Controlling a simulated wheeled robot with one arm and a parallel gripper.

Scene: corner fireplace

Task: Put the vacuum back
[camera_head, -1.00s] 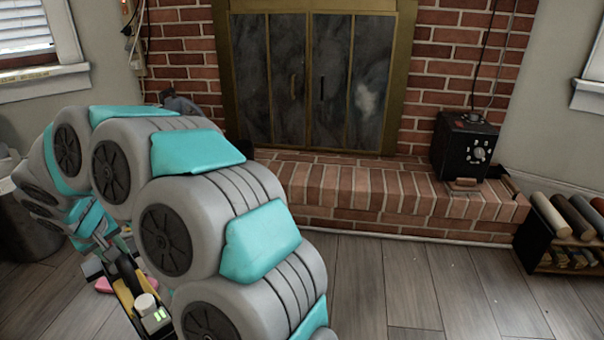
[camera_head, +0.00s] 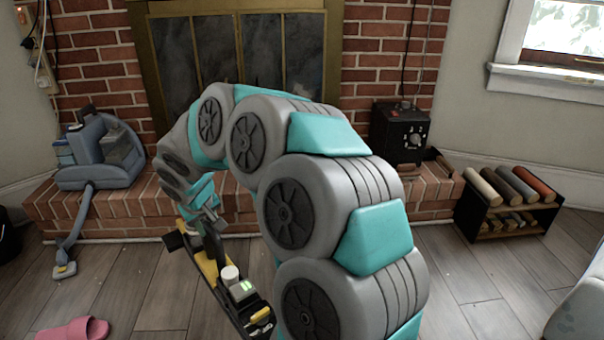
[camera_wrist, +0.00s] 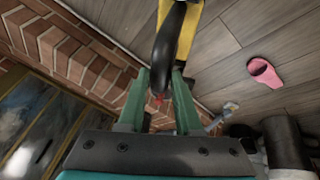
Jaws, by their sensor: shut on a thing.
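My gripper (camera_wrist: 160,88) is shut on the black curved handle (camera_wrist: 172,45) of a yellow-and-black device. In the head view this device (camera_head: 208,268) hangs tilted in front of the brick hearth, with a white knob, green lights and a dark body; my arm covers part of it. It looks like a vacuum, though I cannot be sure. A grey-blue vacuum-like machine (camera_head: 88,168) with a hose stands on the hearth's left end. Its hose runs down to a nozzle (camera_head: 64,270) on the floor.
The brick hearth (camera_head: 110,212) runs below the fireplace doors (camera_head: 272,50). A black box with a dial (camera_head: 398,132) sits on its right end, beside a low rack of rolls (camera_head: 505,205). A pink slipper (camera_head: 75,330) lies on the floor at left. Floor around the rack's front is clear.

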